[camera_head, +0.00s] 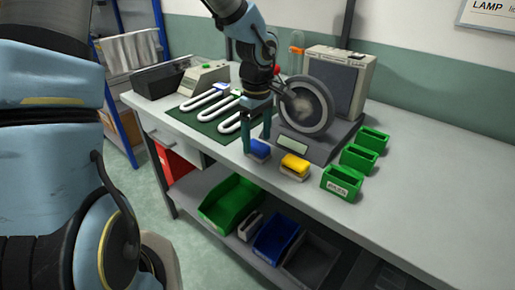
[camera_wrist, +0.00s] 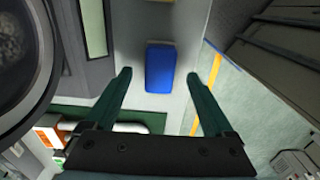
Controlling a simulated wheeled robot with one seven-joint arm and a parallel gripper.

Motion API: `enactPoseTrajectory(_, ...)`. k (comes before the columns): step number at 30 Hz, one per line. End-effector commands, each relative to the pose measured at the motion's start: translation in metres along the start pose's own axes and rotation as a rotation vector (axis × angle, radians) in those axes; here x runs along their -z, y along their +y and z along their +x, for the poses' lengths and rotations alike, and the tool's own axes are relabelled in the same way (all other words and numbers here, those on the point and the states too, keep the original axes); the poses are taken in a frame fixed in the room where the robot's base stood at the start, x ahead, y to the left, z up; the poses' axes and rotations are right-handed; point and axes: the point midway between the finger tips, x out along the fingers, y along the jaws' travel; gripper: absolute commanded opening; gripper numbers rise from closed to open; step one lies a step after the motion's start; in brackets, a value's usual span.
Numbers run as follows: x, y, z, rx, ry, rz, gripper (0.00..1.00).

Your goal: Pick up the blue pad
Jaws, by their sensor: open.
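The blue pad (camera_head: 258,148) sits near the front edge of the grey bench, left of a yellow pad (camera_head: 295,164). My gripper (camera_head: 257,139) is open right at the blue pad, pointing down over it, with a finger on either side in the head view. In the wrist view the blue pad (camera_wrist: 160,68) lies between and just beyond the two green fingertips (camera_wrist: 170,76), with gaps on both sides. I cannot tell whether the fingers touch it.
A machine with a round wheel (camera_head: 304,104) stands close behind the pads. Several green bins (camera_head: 342,182) stand to the right. A green mat (camera_head: 212,120) with white bent tubes lies to the left. The bench's right part is clear.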

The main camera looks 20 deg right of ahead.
Motion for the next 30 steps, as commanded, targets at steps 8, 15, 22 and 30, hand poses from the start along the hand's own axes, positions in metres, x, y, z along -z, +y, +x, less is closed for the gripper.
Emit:
enactPoseTrajectory(8, -0.001, 0.000, 0.027, 0.000, 0.000, 0.000, 0.88)
enactPoseTrajectory(15, -0.001, 0.001, 0.028, -0.001, 0.001, 0.000, 0.85)
enactPoseTrajectory(22, -0.001, 0.001, 0.028, -0.001, 0.001, 0.000, 0.59)
enactPoseTrajectory(30, -0.001, 0.001, 0.028, -0.001, 0.001, 0.000, 0.29)
